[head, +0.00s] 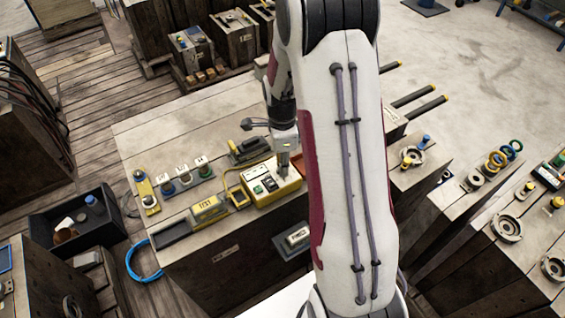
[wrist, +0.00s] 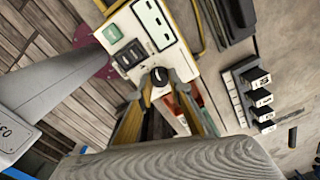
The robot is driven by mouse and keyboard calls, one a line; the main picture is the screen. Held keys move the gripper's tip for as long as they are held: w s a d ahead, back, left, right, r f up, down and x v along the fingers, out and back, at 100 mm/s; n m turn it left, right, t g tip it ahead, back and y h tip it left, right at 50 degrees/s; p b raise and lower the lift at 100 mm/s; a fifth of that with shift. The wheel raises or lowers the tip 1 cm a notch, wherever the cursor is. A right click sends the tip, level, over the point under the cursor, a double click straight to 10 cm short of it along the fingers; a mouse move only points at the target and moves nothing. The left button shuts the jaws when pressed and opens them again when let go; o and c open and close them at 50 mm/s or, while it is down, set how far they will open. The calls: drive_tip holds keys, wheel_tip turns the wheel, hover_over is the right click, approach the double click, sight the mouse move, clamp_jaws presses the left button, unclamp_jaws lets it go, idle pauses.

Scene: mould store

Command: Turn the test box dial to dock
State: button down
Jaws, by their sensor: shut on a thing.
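The yellow test box (head: 262,187) with its pale top plate stands on the wooden bench, partly behind my arm in the head view. In the wrist view its plate (wrist: 137,35) shows a green button, a black rocker switch and a white-framed panel. The black dial (wrist: 159,74) sits near the plate's lower edge. My gripper (wrist: 167,86) is at the dial, with its fingers shut on it. In the head view my gripper (head: 284,162) points down at the box's right part; the dial is hidden there. The dial's position labels are too small to read.
A yellow meter (head: 209,209) and a row of small blocks (head: 184,177) stand left of the box. A dark clamp-like tool (head: 250,150) lies behind it. A black bin (head: 75,222) is at the left. Bare bench lies at the back left.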

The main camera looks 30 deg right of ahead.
drive_tip(key=c, duration=1.8)
unclamp_jaws()
drive_tip(key=shift+c, duration=0.2)
drive_tip(key=shift+r, duration=0.1)
wheel_tip(320, 180, up, 12)
drive_tip(key=shift+n, duration=0.3)
